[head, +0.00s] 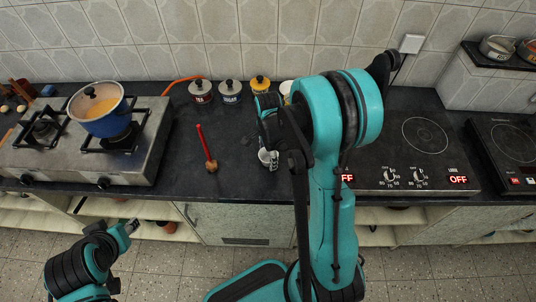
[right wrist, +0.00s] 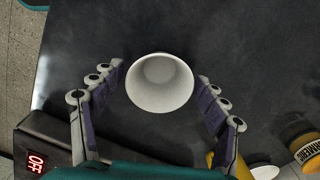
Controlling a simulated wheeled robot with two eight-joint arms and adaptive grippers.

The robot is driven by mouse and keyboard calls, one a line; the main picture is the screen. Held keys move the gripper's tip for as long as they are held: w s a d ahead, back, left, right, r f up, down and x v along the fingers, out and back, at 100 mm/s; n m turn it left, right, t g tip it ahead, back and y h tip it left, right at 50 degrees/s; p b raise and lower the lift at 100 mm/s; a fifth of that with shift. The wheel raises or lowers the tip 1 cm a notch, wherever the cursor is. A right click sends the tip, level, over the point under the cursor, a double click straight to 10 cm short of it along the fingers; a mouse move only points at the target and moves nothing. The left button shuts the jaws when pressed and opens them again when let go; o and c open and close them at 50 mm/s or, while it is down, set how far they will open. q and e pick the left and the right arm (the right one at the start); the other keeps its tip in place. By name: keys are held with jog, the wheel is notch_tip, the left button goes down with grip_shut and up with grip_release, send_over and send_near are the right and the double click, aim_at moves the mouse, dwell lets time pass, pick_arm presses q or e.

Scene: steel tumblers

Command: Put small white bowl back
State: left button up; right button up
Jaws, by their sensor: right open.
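The small white bowl (right wrist: 160,95) stands on the dark counter, its hollow side facing the camera in the right wrist view. It also shows in the head view (head: 264,156), partly covered by my right arm. My right gripper (right wrist: 160,74) is open, with one finger on each side of the bowl and a gap on both sides. In the head view my right gripper (head: 268,135) is over the bowl, mostly hidden by its own links. My left gripper (head: 131,227) is low at the left, in front of the counter; its jaws are too small to judge.
Lidded jars (head: 230,91) stand along the wall; a yellow-labelled jar (right wrist: 306,148) is at the right wrist view's lower right. A red-handled tool (head: 205,145) lies left of the bowl. A blue pot (head: 101,112) sits on the gas stove, and an electric cooktop (head: 390,155) is at right.

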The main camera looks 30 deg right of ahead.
jog(key=shift+r, duration=0.1)
jog(key=shift+r+p, duration=0.35)
notch_tip(320, 180, up, 12)
jog(key=f+p, duration=0.1)
jog(key=p, duration=0.3)
jog(key=s+a+r+n+t, duration=0.7)
jog(key=s+a+r+n, duration=0.2)
jog(key=n, duration=1)
jog(key=shift+s+a+r+n, duration=0.4)
jog(key=shift+s+a, duration=0.4)
jog(key=shift+s, duration=0.25)
jog(key=shift+f, duration=0.1)
